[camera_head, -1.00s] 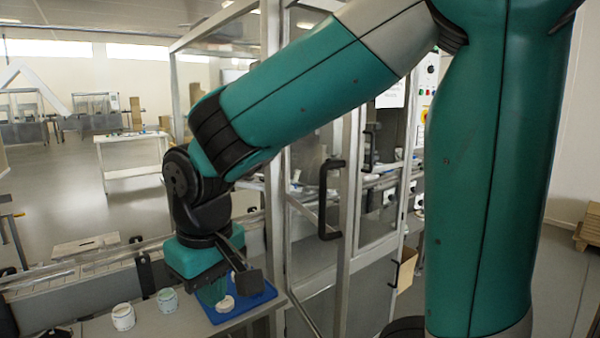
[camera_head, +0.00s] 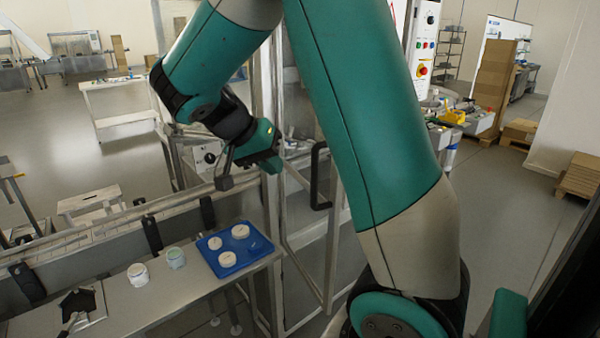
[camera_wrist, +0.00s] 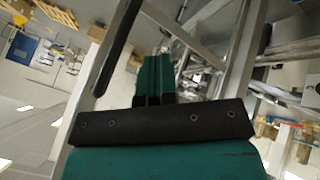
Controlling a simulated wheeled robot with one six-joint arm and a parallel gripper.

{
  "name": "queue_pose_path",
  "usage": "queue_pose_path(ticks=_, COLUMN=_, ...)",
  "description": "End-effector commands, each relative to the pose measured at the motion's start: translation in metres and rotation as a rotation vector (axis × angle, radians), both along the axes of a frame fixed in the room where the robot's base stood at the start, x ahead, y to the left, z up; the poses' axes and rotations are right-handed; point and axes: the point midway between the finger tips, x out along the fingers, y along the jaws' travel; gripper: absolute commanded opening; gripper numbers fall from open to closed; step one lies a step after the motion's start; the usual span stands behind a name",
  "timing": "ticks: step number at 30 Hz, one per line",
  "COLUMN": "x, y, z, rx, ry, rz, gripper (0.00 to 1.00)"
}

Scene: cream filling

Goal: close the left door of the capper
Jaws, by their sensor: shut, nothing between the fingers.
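The capper is a metal-framed cabinet with clear panels, and my arm hides much of it in the head view. Its left door (camera_head: 303,240) has a pale metal frame and a black upright handle (camera_head: 319,176). I cannot tell exactly how far the door stands open. My gripper (camera_head: 271,164) is shut and empty, beside the capper's frame and left of the handle. In the wrist view my shut fingers (camera_wrist: 154,78) point toward the metal frame bars, and the black handle (camera_wrist: 116,45) lies left of them. I see no contact with the handle.
A worktable (camera_head: 180,305) at the lower left holds a blue tray (camera_head: 222,271) with white round pieces, two small jars (camera_head: 138,274) and a dark tool. A conveyor rail (camera_head: 100,232) runs behind it. Control buttons (camera_head: 423,55) are at the upper right.

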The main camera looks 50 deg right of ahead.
Motion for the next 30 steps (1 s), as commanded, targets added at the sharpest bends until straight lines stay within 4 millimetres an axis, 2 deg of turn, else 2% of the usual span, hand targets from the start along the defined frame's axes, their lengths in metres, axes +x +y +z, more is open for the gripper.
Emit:
queue_pose_path(ticks=4, x=-0.008, y=-0.018, z=-0.023, rx=0.001, ry=0.006, rz=-0.003, gripper=0.00)
queue_pose_path(ticks=9, x=-0.030, y=-0.030, z=-0.020, rx=0.001, ry=0.001, rz=-0.002, gripper=0.00)
queue_pose_path(ticks=13, x=-0.039, y=-0.034, z=-0.022, rx=0.001, ry=0.001, rz=0.000, gripper=0.00)
queue_pose_path(ticks=30, x=-0.038, y=-0.034, z=-0.023, rx=0.001, ry=0.000, rz=0.027, gripper=0.00)
